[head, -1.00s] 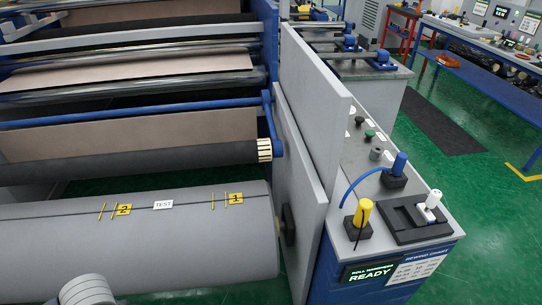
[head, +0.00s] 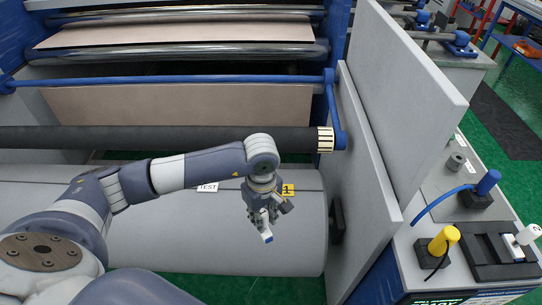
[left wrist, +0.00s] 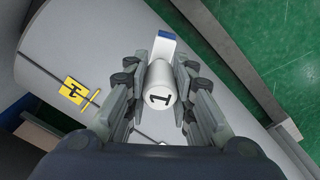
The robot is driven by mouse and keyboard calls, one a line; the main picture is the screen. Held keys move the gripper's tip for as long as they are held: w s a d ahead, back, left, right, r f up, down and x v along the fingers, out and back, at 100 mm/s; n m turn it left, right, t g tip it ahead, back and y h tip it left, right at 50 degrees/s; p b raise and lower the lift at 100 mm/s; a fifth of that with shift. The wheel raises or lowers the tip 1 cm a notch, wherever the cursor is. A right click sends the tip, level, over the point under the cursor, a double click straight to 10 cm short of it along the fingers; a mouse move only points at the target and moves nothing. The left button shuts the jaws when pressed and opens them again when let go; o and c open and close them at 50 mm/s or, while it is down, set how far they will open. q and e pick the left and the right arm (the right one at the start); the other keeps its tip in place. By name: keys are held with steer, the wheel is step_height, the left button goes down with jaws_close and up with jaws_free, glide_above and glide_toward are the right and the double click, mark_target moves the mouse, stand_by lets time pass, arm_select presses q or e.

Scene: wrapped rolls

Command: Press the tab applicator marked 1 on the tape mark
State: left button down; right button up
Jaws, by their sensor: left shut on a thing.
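My left gripper (head: 264,210) is shut on a white cylindrical tab applicator marked 1 (left wrist: 160,88), which has a blue-and-white tip (head: 267,237). In the left wrist view the applicator sits between the finger pads (left wrist: 157,82), its numbered end facing the camera. The gripper is over the right part of the large grey roll (head: 180,240). The yellow label for mark 1 (head: 288,189) is just right of the gripper, partly hidden by it. In the left wrist view the label (left wrist: 72,92) and a thin yellow tape strip (left wrist: 91,101) lie left of the applicator. My right gripper is out of view.
A white TEST label (head: 207,188) is on the roll, beside my arm. A grey upright panel (head: 400,90) stands right of the roll. The cabinet at right holds a yellow-topped tool (head: 442,240), a blue-topped tool (head: 487,182) and another white applicator (head: 528,235) in a black holder.

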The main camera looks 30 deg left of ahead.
arm_select(q)
steer(key=w+a+r+n+b, duration=0.1)
steer(key=w+a+r+n, duration=0.1)
steer(key=w+n, duration=0.6)
steer(key=w+a+r+n+b, duration=0.1)
steer(key=w+a+n, duration=0.4)
steer(key=n, duration=1.7)
steer(key=shift+w+a+r+b, duration=0.2)
steer(key=shift+w+r+b, duration=0.25)
steer(key=shift+w, duration=1.55)
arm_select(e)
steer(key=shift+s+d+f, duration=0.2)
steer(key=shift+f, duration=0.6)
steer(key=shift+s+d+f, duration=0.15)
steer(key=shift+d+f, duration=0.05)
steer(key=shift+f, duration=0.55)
arm_select(q)
steer(key=shift+r, duration=0.1)
steer(key=shift+f+b, duration=2.25)
steer(key=shift+f, duration=1.55)
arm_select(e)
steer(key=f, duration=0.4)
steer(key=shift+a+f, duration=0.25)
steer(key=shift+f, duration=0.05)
arm_select(q)
steer(key=shift+f, duration=0.15)
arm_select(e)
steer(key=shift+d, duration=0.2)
